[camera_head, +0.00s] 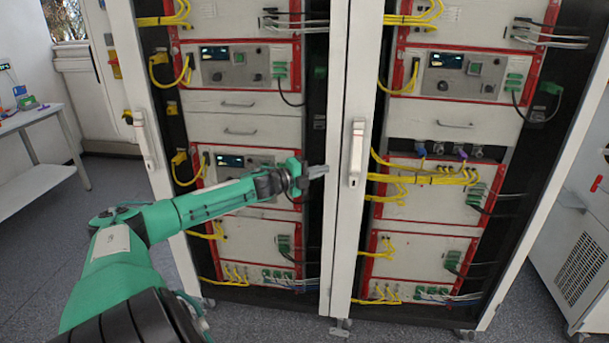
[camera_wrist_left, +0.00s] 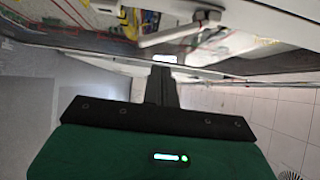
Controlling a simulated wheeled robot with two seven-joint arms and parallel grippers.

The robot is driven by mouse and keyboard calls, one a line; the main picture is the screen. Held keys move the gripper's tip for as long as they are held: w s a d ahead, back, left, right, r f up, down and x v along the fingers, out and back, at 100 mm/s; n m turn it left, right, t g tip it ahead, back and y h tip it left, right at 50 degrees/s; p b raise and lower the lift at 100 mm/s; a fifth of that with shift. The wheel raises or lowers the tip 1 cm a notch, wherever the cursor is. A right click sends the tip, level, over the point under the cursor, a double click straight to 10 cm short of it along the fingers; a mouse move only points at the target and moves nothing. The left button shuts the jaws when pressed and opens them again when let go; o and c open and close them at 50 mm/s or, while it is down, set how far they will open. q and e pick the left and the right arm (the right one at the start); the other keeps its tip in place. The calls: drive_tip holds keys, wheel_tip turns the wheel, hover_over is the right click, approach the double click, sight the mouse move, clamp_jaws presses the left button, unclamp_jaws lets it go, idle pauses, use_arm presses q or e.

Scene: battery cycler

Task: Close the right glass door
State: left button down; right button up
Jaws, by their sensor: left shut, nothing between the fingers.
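The right glass door (camera_head: 357,95) has a white frame and covers the right rack. Its pale handle (camera_head: 357,152) is upright on the door's left edge. The door looks nearly flush with the cabinet front; I cannot tell whether a small gap is left. Contact is unclear. My right gripper is out of view.
The left door's handle (camera_head: 145,140) is on the cabinet's left white post. Racks with yellow cables stand behind the glass. A white table (camera_head: 40,118) is at the far left, and a grey-white unit (camera_head: 570,260) stands at the right. The floor (camera_head: 250,325) in front is clear.

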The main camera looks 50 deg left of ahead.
use_arm(q)
drive_tip(key=shift+s+a+f+b, duration=0.1)
drive_tip(key=shift+s+a+b, duration=0.05)
drive_tip(key=shift+s+a, duration=0.7)
drive_tip(key=shift+s+a+f+b, duration=0.15)
drive_tip(key=shift+s+a, duration=0.4)
drive_tip(key=shift+s, duration=0.45)
drive_tip(key=shift+r, duration=0.1)
